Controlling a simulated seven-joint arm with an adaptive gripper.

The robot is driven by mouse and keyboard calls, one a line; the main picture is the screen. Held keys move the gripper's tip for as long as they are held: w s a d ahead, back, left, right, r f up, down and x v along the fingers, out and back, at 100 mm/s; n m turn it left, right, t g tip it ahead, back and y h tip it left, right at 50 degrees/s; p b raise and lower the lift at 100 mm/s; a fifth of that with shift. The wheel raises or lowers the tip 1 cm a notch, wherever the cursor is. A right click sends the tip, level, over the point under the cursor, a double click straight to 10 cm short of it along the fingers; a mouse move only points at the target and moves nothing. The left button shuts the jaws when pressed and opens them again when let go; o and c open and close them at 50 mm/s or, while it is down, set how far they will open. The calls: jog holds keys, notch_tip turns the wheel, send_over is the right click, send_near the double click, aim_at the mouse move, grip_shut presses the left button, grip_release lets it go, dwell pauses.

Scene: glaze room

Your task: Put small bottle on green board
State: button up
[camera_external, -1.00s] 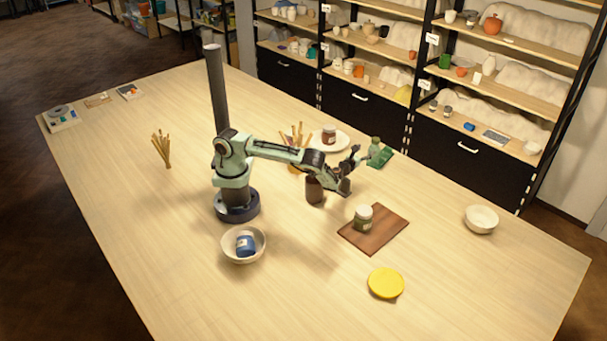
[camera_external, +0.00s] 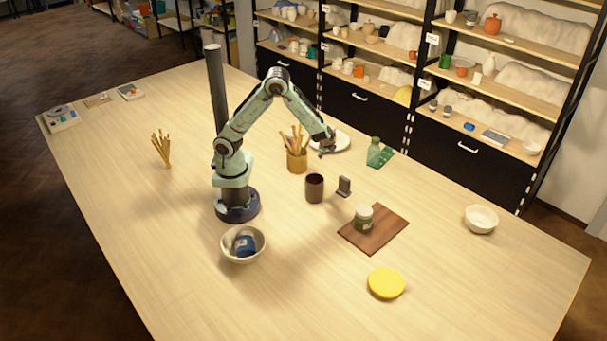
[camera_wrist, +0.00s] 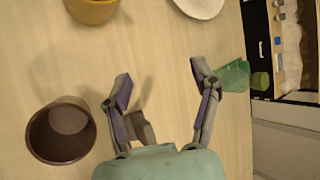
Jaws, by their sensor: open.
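A small green bottle-like shape (camera_external: 375,144) stands at a green faceted piece (camera_external: 384,158), which may be the green board, right of the white plate. I cannot tell whether the bottle rests on it or stands behind it. Green also shows in the wrist view (camera_wrist: 234,76), just beyond the right finger. My gripper (camera_external: 327,149) is raised near the plate; in the wrist view (camera_wrist: 161,80) its fingers are spread with bare table between them. A jar with a pale lid (camera_external: 364,217) stands on a brown board (camera_external: 384,235).
A dark brown cup (camera_external: 314,188) and a small dark upright piece (camera_external: 344,187) stand below my gripper. A tool pot (camera_external: 297,161) and white plate (camera_external: 342,141) are close by. A bowl (camera_external: 244,257) holds a blue jar (camera_external: 244,245).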

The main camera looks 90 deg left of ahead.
jog(key=s+d+r+n+h, duration=0.4)
jog(key=s+d, duration=0.3)
jog(key=s, duration=0.2)
jog(key=s+d+r+n+h, duration=0.3)
jog(key=s+d+r, duration=0.3)
jog(key=s, duration=0.4)
jog(key=shift+d+r+n+g+h, duration=0.3)
jog(key=shift+d+n+h, duration=0.1)
jog(key=shift+d, duration=0.3)
